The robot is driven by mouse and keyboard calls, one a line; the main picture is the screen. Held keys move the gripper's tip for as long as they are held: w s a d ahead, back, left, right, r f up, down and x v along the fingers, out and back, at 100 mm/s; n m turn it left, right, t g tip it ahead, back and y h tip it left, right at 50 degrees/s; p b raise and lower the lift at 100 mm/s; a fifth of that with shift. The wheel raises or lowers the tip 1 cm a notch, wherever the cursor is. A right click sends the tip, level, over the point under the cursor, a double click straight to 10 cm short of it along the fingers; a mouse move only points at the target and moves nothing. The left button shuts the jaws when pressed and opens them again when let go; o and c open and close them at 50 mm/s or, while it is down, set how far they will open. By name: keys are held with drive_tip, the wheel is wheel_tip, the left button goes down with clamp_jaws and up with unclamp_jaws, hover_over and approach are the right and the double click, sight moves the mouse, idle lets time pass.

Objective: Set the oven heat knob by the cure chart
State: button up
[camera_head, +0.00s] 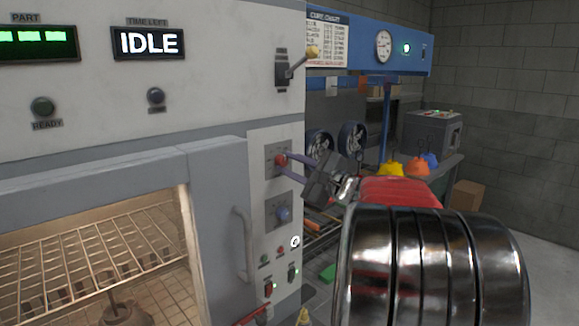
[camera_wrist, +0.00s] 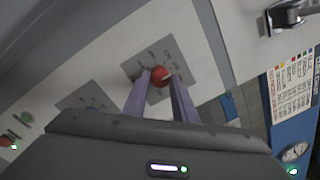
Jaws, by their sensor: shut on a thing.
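The oven's control panel holds a red knob (camera_head: 280,159) on a grey plate and a blue knob (camera_head: 283,213) on another plate below it. My gripper (camera_head: 288,160) is shut on the red knob, with one purple finger on each side. In the wrist view the red knob (camera_wrist: 160,76) shows between the fingertips, with a pale pointer mark on it. The plate's markings are too small to read. The cure chart (camera_head: 327,42) hangs to the right of the oven and also shows in the wrist view (camera_wrist: 291,88); its rows are too small to read.
The oven display (camera_head: 148,43) reads IDLE. A lever (camera_head: 293,66) sticks out above the knobs. The oven chamber shows a wire rack (camera_head: 90,250); a door handle (camera_head: 243,245) stands left of the knobs. Colored hoods (camera_head: 405,166) are at the right behind my arm.

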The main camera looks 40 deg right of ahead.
drive_tip(key=m, duration=0.4)
drive_tip(key=shift+f, duration=0.25)
drive_tip(key=shift+f+m+h, duration=0.1)
drive_tip(key=shift+m+h, duration=0.2)
drive_tip(key=shift+m, duration=1.4)
drive_tip(key=shift+g, duration=0.3)
drive_tip(key=o, duration=1)
drive_tip(key=shift+o, duration=0.2)
drive_tip(key=shift+r, duration=0.2)
drive_tip(key=shift+s, duration=0.1)
